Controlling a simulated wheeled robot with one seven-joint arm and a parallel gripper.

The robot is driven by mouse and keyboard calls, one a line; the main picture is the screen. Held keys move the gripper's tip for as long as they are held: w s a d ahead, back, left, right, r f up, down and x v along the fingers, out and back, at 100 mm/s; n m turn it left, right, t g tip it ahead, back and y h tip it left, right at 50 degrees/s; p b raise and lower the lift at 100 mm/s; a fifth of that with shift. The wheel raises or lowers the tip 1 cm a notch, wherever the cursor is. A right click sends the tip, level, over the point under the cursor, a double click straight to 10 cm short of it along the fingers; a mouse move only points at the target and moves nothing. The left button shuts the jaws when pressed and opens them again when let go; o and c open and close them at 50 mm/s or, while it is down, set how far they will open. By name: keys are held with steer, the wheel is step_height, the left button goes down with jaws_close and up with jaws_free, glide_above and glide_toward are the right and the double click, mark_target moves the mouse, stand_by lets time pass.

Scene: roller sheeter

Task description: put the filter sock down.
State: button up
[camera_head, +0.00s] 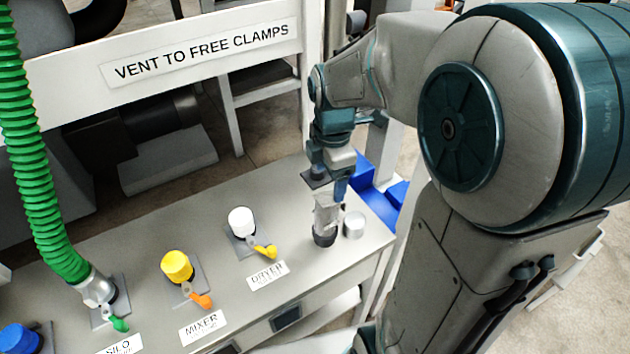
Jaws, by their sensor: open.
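The filter sock appears to be the pale grey, upright piece with a dark collar at its foot (325,222). It stands at the right end of the grey bench top (215,225), and its foot appears to rest on the surface. My gripper (333,192) points down right at the top of the sock and is open. One blue-grey finger shows on the right of the sock's top. The other finger is hard to make out, and I cannot tell whether either touches the sock.
A short metal cylinder (353,225) stands just right of the sock. Left along the bench are a white-capped port (241,221) labelled DRYER, a yellow-capped port (177,267) labelled MIXER, and a green hose (35,165) at SILO. Blue bins (380,195) lie beyond the bench's right end.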

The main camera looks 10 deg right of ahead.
mark_target(325, 199)
steer(key=f+n, duration=0.1)
steer(key=f, duration=0.2)
steer(key=w+f+n+p, duration=0.1)
steer(key=f+n, duration=0.1)
steer(key=w+f+n, duration=0.1)
steer(key=f, duration=0.2)
steer(key=shift+w+a+f+g+p, duration=0.1)
steer(key=shift+w+f+g+p, duration=0.1)
steer(key=shift+f+g+p, duration=0.1)
steer(key=shift+s+f+p, duration=0.2)
steer(key=shift+f+p, duration=0.4)
steer(key=shift+f, duration=2)
steer(key=c, duration=1.4)
steer(key=shift+o, duration=0.2)
steer(key=shift+r, duration=0.1)
